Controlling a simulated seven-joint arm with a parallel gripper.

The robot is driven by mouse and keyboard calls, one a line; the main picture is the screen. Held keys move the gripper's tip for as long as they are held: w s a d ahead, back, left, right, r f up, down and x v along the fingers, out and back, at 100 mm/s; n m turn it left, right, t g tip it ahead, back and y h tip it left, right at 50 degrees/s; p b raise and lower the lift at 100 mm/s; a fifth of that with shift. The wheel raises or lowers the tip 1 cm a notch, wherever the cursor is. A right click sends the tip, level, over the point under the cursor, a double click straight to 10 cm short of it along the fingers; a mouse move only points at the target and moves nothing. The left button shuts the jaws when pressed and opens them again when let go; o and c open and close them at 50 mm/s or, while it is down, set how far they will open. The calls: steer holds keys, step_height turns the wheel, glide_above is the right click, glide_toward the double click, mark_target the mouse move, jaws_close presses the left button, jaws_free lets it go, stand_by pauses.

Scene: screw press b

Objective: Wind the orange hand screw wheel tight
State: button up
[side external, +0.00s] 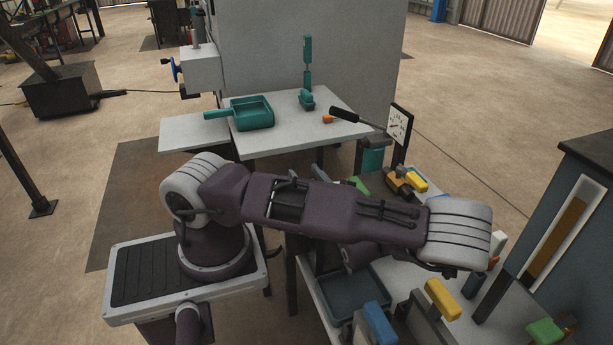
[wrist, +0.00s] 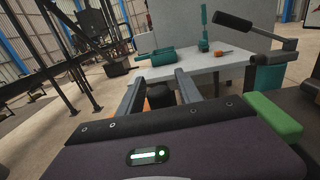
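In the wrist view, my gripper (wrist: 159,78) has its two dark fingers spread apart. A black round knob (wrist: 160,96) shows low between the fingers, with a bit of orange (wrist: 147,104) beside it that may be part of the orange hand screw wheel. Most of that orange part is hidden behind my gripper's body. I cannot tell whether the fingers touch it. In the side view, my arm covers my gripper, and I cannot make out the wheel for certain. An orange-brown piece (side external: 397,182) lies beyond my arm, beside a yellow handle (side external: 416,181).
A white table (side external: 290,140) holds a teal tray (side external: 252,112), a teal upright tool (side external: 307,80) and a small orange object (side external: 328,119). A green block (wrist: 273,115) is right of my gripper.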

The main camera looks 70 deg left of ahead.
jaws_close()
steer(key=shift+d+t, duration=0.1)
steer(key=shift+t, duration=0.2)
steer(key=shift+w+d+m+t, duration=0.1)
steer(key=shift+d+m+t, duration=0.15)
steer(key=shift+m+t, duration=0.6)
steer(key=shift+w+d+m+t, duration=0.1)
steer(key=shift+d+m+t, duration=0.1)
steer(key=shift+m+t, duration=0.6)
steer(key=shift+d+m+t+h, duration=0.3)
steer(key=shift+m+t+h, duration=0.3)
steer(key=shift+t, duration=0.75)
steer(key=shift+d+m+t+h, duration=0.35)
steer(key=shift+m+t, duration=0.4)
steer(key=shift+t, duration=0.55)
steer(key=shift+o, duration=1)
jaws_free()
